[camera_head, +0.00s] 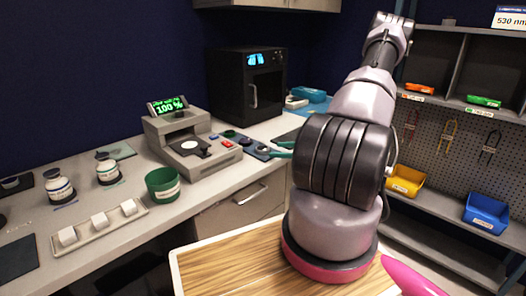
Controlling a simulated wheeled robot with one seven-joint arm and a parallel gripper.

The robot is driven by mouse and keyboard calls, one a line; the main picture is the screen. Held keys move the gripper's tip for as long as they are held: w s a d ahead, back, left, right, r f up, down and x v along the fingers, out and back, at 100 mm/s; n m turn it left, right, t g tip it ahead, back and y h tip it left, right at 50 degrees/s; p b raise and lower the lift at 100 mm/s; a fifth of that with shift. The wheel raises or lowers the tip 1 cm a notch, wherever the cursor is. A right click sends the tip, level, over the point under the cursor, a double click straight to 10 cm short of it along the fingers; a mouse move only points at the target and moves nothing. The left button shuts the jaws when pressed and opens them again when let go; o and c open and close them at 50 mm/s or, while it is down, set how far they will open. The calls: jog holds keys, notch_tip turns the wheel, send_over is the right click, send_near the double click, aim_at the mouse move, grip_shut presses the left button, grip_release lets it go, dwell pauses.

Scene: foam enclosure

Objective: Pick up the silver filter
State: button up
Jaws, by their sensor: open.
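A small blue-dark holder (270,155) lies on the counter right of the grey instrument, with several small round pieces in it. One round piece (262,149) looks pale and may be the silver filter; it is too small to be sure. The rest of my gripper is hidden behind my arm. I cannot tell how high the fingertips are above the holder.
The grey instrument (185,143) with a green "100 %" display stands left of the holder. A green cup (163,186), bottles and a tray of white blocks (100,224) are further left. A black oven-like box (247,87) stands behind. Shelves with bins are right.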

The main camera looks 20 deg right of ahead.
aim_at(265, 148)
jog(key=shift+r+x, duration=0.2)
jog(key=shift+x, duration=2.8)
jog(key=c, duration=1.4)
